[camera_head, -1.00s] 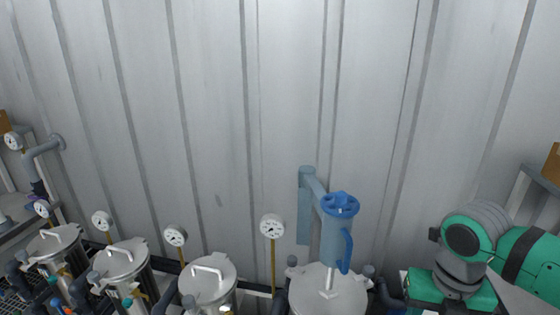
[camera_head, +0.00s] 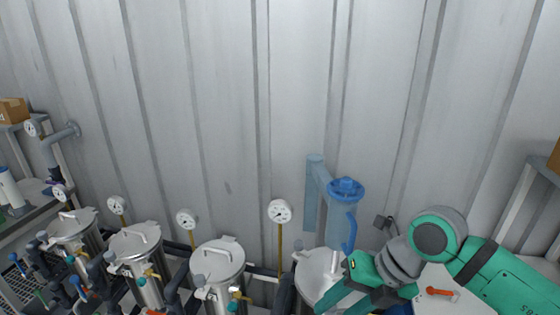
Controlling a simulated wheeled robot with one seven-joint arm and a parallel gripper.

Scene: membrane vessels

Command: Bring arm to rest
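My arm, green and grey, reaches in from the right edge in the head view, with its round grey joint low at right. Its green lower link runs down to the bottom edge, in front of the right part of the nearest steel vessel (camera_head: 312,268).
Three more lidded steel vessels, the middle one (camera_head: 135,242) among them, stand in a row to the left, with dial gauges (camera_head: 280,211) behind. A blue handled fitting (camera_head: 340,222) rises behind the nearest vessel. Shelves (camera_head: 520,195) stand at right. The corrugated wall (camera_head: 210,90) fills the back.

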